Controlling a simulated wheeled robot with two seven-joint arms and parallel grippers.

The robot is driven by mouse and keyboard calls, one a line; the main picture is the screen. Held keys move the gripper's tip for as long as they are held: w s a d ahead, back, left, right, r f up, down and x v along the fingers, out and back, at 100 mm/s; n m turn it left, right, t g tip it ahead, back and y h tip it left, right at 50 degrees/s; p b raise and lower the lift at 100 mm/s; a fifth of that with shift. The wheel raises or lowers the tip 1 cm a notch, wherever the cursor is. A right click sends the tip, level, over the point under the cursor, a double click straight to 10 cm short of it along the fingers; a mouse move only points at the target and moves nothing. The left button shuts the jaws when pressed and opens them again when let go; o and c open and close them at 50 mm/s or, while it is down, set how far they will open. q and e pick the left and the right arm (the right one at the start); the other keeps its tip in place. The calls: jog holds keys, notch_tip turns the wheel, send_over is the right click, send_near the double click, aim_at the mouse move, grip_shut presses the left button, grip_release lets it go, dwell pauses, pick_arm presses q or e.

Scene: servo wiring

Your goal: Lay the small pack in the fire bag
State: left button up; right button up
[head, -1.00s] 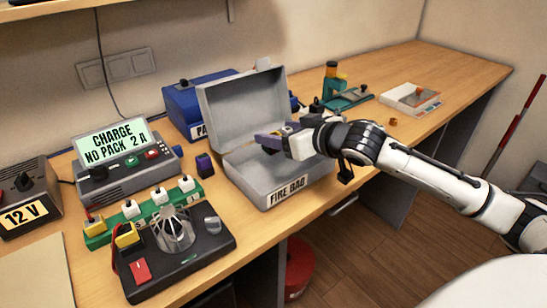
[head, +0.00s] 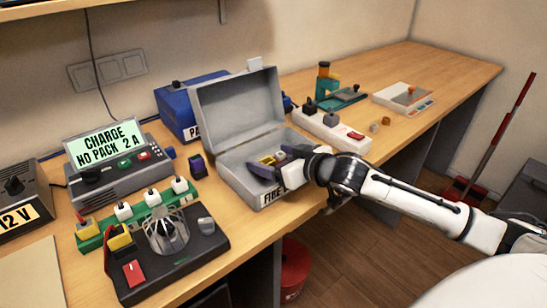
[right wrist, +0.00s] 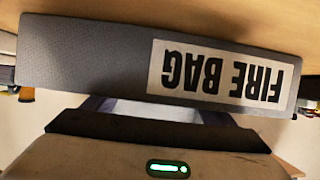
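The grey fire bag (head: 240,183) is a box-shaped case on the bench with its lid standing open; its label also shows in the right wrist view (right wrist: 222,72). A small pack with yellow on it (head: 267,160) is low inside the bag, between or just beyond the fingers of my right gripper (head: 276,164). That gripper reaches in over the front wall. Its fingers stand apart, but the wall hides the tips in the right wrist view, so I cannot tell whether they touch the pack. My left gripper is out of view.
A charger (head: 118,160) reading "CHARGE NO PACK 2 A" stands left of the bag. A purple and black block (head: 196,166) stands beside the bag. A white power strip (head: 330,130) lies behind my arm. A blue box (head: 185,105) is behind the lid.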

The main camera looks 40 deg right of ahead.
jog(key=shift+r, duration=0.1)
jog(key=shift+p+v, duration=0.5)
jog(key=shift+v, duration=5.5)
